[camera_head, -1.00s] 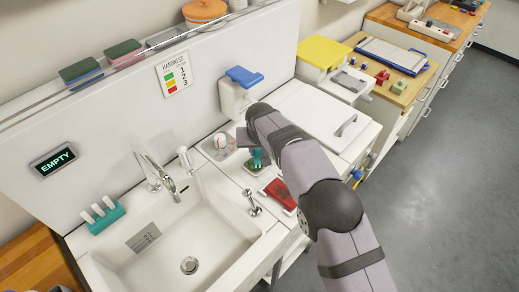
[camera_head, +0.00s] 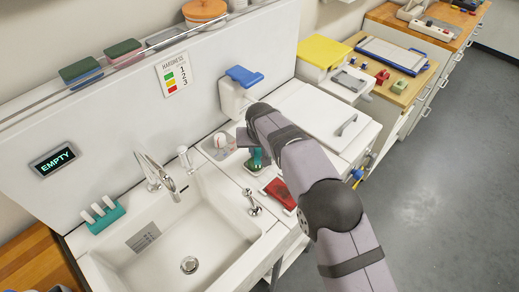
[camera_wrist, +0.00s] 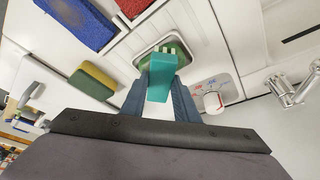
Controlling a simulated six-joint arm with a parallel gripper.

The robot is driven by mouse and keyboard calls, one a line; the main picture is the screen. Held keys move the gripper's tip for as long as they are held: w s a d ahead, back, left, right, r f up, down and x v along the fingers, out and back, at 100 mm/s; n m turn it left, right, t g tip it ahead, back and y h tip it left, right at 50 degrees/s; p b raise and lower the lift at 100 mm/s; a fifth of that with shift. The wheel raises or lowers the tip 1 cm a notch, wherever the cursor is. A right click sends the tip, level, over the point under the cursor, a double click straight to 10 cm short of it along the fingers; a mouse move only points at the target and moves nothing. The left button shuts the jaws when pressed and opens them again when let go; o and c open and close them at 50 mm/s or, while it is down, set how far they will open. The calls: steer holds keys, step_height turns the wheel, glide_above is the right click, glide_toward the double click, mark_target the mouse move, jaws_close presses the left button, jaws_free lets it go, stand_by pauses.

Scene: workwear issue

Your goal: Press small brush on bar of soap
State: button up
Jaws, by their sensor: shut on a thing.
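The small brush (camera_wrist: 160,78) is teal with pale bristle tufts at its far end. My gripper (camera_wrist: 158,98) is shut on it, one dark finger on each side. The brush also shows as a teal shape below my wrist in the head view (camera_head: 255,157). Its bristle end is over a green bar of soap (camera_wrist: 147,57) in a shallow pale dish (camera_wrist: 186,45). The brush hides part of the soap. I cannot tell whether the bristles touch it.
A red block (camera_head: 281,190) lies near the dish at the counter edge. A white round knob (camera_head: 220,140) stands on a panel beside it. The sink (camera_head: 205,225) with its tap (camera_head: 158,172) is to the left. A green-and-yellow sponge (camera_wrist: 97,80) shows in the wrist view.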

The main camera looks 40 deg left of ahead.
mark_target(260, 152)
steer(key=shift+r+p, duration=2.1)
steer(key=shift+r, duration=1.35)
steer(key=w+d+m+b, duration=0.1)
steer(key=w+d, duration=0.4)
steer(key=d, duration=0.5)
steer(key=w+d+m+h, duration=0.1)
steer(key=w+d+m, duration=0.1)
steer(key=w+d, duration=0.5)
steer(key=w+d+m+b, duration=0.1)
steer(key=w+d, duration=0.3)
steer(key=d, duration=0.8)
steer(key=s+d+f+m+h+b, duration=0.1)
steer(key=s+d, duration=0.3)
steer(key=d, duration=1)
steer(key=s+d+f+m+t+h, duration=0.1)
steer(key=s+d+m, duration=0.3)
steer(key=d, duration=1)
steer(key=shift+s+d+b, duration=0.3)
steer(key=shift+d+b, duration=0.05)
